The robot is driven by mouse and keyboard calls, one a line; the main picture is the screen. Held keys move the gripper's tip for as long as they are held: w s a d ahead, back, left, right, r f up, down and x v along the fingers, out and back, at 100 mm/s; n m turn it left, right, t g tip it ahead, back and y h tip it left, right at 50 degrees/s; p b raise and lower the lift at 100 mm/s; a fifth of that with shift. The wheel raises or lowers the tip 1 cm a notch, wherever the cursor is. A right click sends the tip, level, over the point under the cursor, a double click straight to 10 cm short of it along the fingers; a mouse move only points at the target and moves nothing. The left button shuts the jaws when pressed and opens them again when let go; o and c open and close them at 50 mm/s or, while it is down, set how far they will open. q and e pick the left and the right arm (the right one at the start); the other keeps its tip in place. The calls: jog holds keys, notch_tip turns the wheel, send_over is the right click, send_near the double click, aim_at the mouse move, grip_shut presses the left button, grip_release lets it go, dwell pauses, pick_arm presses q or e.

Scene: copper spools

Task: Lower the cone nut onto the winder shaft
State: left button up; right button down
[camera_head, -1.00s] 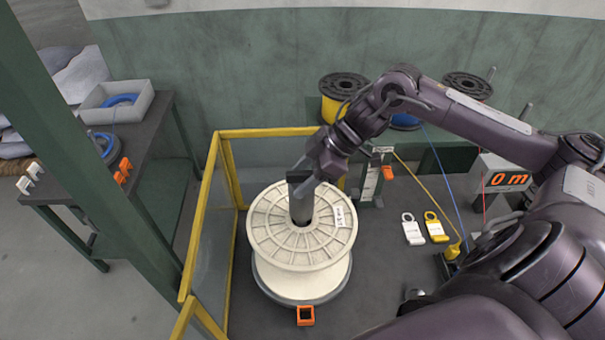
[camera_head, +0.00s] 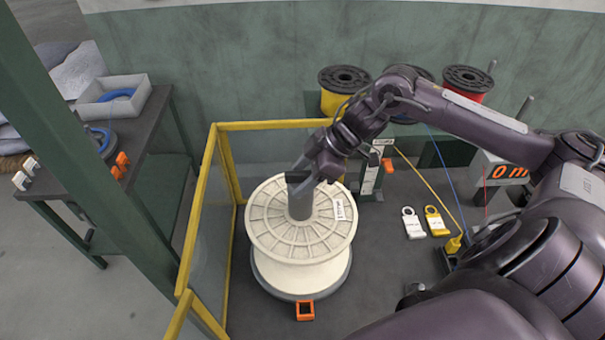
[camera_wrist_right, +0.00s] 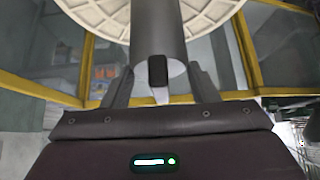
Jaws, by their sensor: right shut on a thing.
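The cone nut (camera_head: 299,205) appears as a grey cylinder over the middle of a large cream spool (camera_head: 271,231). A dark grip (camera_head: 298,176) is at its upper end. My right gripper (camera_head: 303,179) is shut on it from the upper right. In the right wrist view the grey cylinder (camera_wrist_right: 157,30) stands against the spool's flange (camera_wrist_right: 215,10), and the dark grip (camera_wrist_right: 158,72) lies between my fingers. The cylinder's lower end meets the spool's hub opening. The winder shaft is hidden, and I cannot tell how far the nut is over it. My left gripper is not in view.
A yellow frame (camera_head: 265,126) with clear panels borders the spool on the left and back. An orange block (camera_head: 305,310) is at its front. White and yellow tags (camera_head: 412,223) lie to the right. Wire spools (camera_head: 343,82) and a meter (camera_head: 509,172) stand farther back.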

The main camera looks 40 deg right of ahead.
jog(key=shift+c, duration=2.3)
grip_release()
jog(key=shift+s+d, duration=0.1)
jog(key=shift+d+r, duration=0.2)
jog(key=shift+r, duration=0.05)
jog(key=shift+b+v, duration=0.65)
jog(key=shift+v, duration=0.35)
jog(key=shift+s+d+r, duration=0.25)
jog(key=shift+d+r, duration=0.1)
jog(key=shift+r, duration=0.25)
jog(key=shift+v, duration=1.85)
jog(key=shift+a, duration=0.15)
